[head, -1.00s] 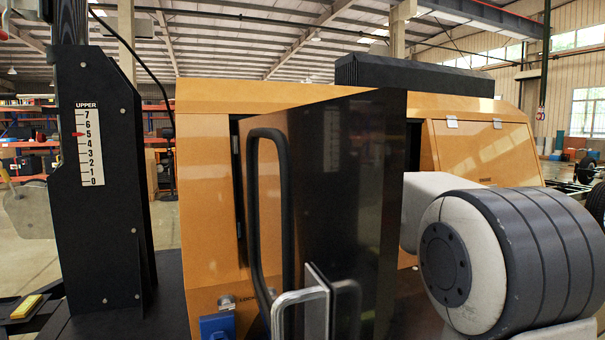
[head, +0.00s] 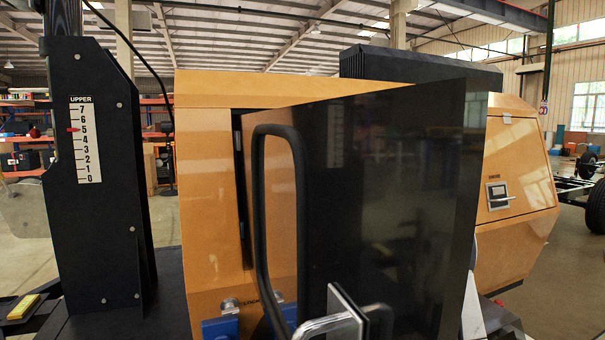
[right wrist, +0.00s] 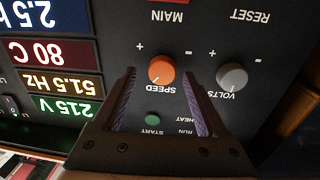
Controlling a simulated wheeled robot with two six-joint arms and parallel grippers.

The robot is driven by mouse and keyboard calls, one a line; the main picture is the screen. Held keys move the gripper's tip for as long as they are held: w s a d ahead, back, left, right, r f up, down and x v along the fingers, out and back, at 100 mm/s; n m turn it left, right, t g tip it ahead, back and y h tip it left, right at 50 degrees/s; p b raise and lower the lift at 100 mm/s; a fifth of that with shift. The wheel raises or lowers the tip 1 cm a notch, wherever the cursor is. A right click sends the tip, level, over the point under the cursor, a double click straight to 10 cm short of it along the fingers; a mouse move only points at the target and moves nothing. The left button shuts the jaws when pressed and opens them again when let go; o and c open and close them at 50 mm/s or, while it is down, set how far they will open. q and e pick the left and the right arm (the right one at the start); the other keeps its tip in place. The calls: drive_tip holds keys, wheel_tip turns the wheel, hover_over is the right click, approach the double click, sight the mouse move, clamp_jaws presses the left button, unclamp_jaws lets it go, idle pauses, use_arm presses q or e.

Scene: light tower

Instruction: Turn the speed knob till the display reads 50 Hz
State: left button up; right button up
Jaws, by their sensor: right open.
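In the right wrist view the control panel appears upside down. The orange speed knob (right wrist: 161,70) sits between the two fingertips of my right gripper (right wrist: 162,77), which is open. A small gap seems to show on either side of the knob; I cannot tell whether either finger touches it. The frequency display (right wrist: 50,84) reads 51.5 Hz in yellow. In the head view the dark door (head: 400,200) hides the panel and my right gripper. My left gripper is not in view.
The grey volts knob (right wrist: 232,76) is close beside one finger, and the green start button (right wrist: 152,120) lies between the fingers. A black tower with a scale (head: 85,140) is at left.

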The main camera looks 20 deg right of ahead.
drive_tip(key=shift+w, duration=0.25)
drive_tip(key=shift+a, duration=0.1)
clamp_jaws()
drive_tip(key=shift+a, duration=0.1)
drive_tip(key=shift+n, duration=0.3)
drive_tip(key=n+b, duration=0.1)
drive_tip(key=n, duration=0.4)
drive_tip(key=n+b, duration=0.2)
drive_tip(key=n, duration=0.4)
drive_tip(key=shift+f+t+y, duration=0.1)
drive_tip(key=shift+t+y, duration=0.2)
drive_tip(key=shift+t, duration=0.1)
drive_tip(key=shift+n, duration=0.5)
